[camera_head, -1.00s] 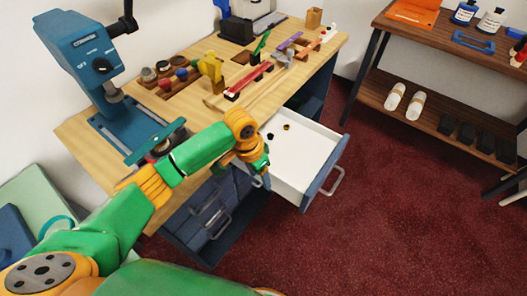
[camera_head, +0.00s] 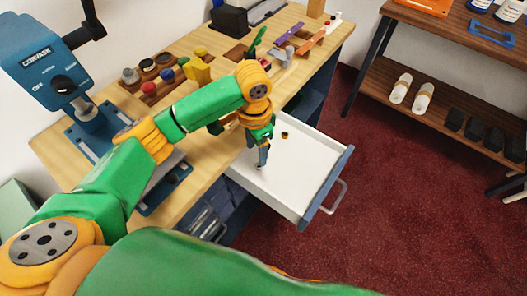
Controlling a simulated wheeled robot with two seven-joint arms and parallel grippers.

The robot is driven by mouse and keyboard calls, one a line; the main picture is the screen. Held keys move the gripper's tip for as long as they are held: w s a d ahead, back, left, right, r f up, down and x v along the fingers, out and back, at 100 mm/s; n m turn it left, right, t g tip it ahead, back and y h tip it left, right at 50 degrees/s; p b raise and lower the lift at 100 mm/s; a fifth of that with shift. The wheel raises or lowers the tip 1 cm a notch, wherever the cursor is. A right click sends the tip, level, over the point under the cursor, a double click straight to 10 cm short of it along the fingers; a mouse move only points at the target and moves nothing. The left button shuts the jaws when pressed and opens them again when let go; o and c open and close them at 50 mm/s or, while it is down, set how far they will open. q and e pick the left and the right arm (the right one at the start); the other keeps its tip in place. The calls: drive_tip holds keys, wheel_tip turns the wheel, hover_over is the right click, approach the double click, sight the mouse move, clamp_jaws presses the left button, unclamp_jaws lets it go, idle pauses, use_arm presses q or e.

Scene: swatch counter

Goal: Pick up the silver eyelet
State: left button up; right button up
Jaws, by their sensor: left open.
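The open white drawer (camera_head: 308,165) sticks out of the front of the wooden workbench. A small brass-coloured eyelet (camera_head: 285,135) with a dark centre lies on its floor towards the back. I cannot make out a silver eyelet; the floor behind my left gripper is hidden. My left gripper (camera_head: 262,163) points down over the left back part of the drawer, its tips close to the drawer floor. It is open, and I see nothing held in it. My right gripper is not in view.
A blue press (camera_head: 45,75) stands at the left on the workbench (camera_head: 225,100), with several coloured tools and knobs beyond it. The drawer's blue front (camera_head: 328,188) and handle lie to the right. A dark wood shelf (camera_head: 440,110) stands at the right; red carpet lies between.

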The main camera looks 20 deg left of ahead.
sight(259, 167)
use_arm(q)
wheel_tip(259, 167, down, 6)
drive_tip(key=shift+d+f, duration=0.1)
drive_tip(key=shift+d, duration=0.05)
drive_tip(key=shift+w+f, duration=0.25)
drive_tip(key=shift+f, duration=0.15)
drive_tip(key=shift+s, duration=0.1)
clamp_jaws()
